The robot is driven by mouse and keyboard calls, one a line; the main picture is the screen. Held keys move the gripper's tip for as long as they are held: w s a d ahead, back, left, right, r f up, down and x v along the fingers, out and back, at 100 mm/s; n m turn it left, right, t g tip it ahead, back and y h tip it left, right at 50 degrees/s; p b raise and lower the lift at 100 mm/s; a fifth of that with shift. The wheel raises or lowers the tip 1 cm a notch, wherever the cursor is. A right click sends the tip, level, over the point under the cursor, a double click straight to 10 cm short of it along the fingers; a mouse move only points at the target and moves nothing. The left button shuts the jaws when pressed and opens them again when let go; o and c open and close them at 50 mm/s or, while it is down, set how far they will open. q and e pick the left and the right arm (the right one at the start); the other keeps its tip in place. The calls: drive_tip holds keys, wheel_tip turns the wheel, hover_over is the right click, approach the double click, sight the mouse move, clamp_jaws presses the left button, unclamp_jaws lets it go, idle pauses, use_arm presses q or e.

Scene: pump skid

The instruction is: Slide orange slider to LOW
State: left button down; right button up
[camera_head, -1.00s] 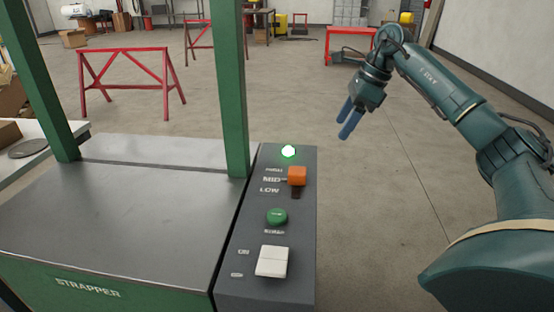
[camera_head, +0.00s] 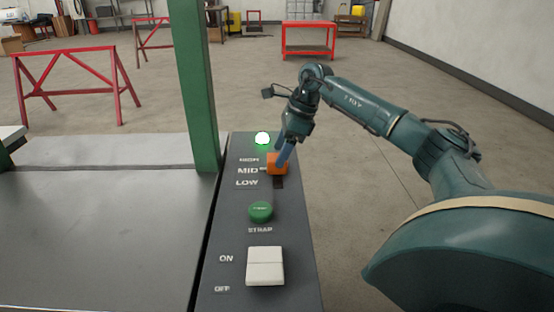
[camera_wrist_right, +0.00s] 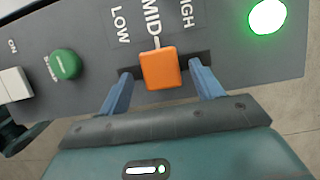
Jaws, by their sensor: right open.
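The orange slider (camera_head: 277,164) sits on the dark control panel (camera_head: 225,282) at the MID mark, with HIGH above it and LOW below. In the right wrist view the slider (camera_wrist_right: 159,69) lines up with MID. My right gripper (camera_head: 283,153) is at the slider in the head view. In the right wrist view its two blue fingers (camera_wrist_right: 162,90) are open, one on each side of the slider, with gaps visible between them and it. The slot shows dark on both sides of the slider. My left gripper is not in view.
Below the slider are the green STRAP button (camera_head: 261,212) and the white ON/OFF rocker (camera_head: 265,266). A lit green lamp (camera_head: 262,138) is above. A green post (camera_head: 195,90) stands left of the panel.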

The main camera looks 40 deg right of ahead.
drive_tip(key=shift+x, duration=1.5)
drive_tip(key=shift+c, duration=0.2)
drive_tip(key=c, duration=1.4)
